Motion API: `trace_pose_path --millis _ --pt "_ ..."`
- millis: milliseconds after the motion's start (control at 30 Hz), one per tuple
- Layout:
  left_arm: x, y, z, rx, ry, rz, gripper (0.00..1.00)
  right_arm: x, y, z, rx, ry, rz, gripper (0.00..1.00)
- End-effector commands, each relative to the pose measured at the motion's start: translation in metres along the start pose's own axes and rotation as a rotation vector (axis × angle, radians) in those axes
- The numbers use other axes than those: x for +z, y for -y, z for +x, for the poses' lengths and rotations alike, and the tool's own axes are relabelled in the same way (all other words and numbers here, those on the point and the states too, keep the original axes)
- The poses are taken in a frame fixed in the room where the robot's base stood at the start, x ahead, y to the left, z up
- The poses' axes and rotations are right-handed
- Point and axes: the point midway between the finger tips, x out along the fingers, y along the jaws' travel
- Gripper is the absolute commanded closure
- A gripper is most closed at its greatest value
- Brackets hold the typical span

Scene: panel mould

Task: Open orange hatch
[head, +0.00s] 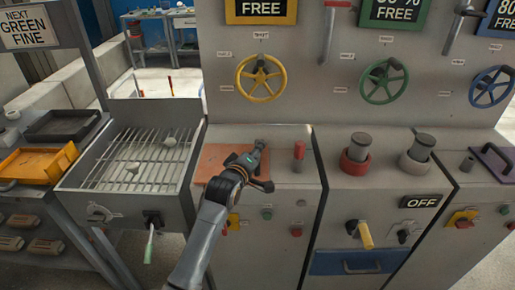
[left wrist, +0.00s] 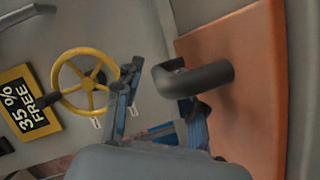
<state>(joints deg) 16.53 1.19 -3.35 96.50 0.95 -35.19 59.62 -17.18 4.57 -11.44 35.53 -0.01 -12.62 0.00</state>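The orange hatch (head: 213,162) is a flat plate on the sloping top of the grey cabinet, left of the red-topped lever, and it looks closed. In the left wrist view the hatch (left wrist: 240,75) fills the right side, with its dark bent handle (left wrist: 205,77) standing out from it. My left gripper (head: 260,150) is over the hatch's right part and hides some of it. In the wrist view its two blue-sided fingers (left wrist: 160,105) are apart, with the handle close to their tips. I cannot tell whether they touch it. My right gripper is not in view.
The yellow handwheel (head: 261,78) is on the upright panel behind the hatch. The red-topped lever (head: 298,156) stands just right of my gripper. A grated tray (head: 70,182) is on the left, beside an orange tray (head: 38,163).

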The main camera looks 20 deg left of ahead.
Motion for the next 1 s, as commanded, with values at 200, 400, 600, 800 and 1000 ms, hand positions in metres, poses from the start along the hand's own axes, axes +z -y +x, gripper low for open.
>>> trace_pose_path --millis 200,400,600,800,1000 --pt "-0.001 0.000 0.016 0.000 -0.001 0.001 0.61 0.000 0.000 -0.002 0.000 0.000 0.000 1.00" --pt "0.000 0.000 0.018 0.000 0.000 0.001 0.61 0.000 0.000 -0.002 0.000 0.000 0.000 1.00" --pt "0.000 0.000 0.018 -0.001 0.000 0.001 0.77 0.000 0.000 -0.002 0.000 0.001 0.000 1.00" --pt "0.000 0.001 0.018 -0.001 0.000 0.001 1.00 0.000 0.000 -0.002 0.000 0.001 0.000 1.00" --pt "0.000 0.000 0.017 -0.001 0.000 0.000 1.00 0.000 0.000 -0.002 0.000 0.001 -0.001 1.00"
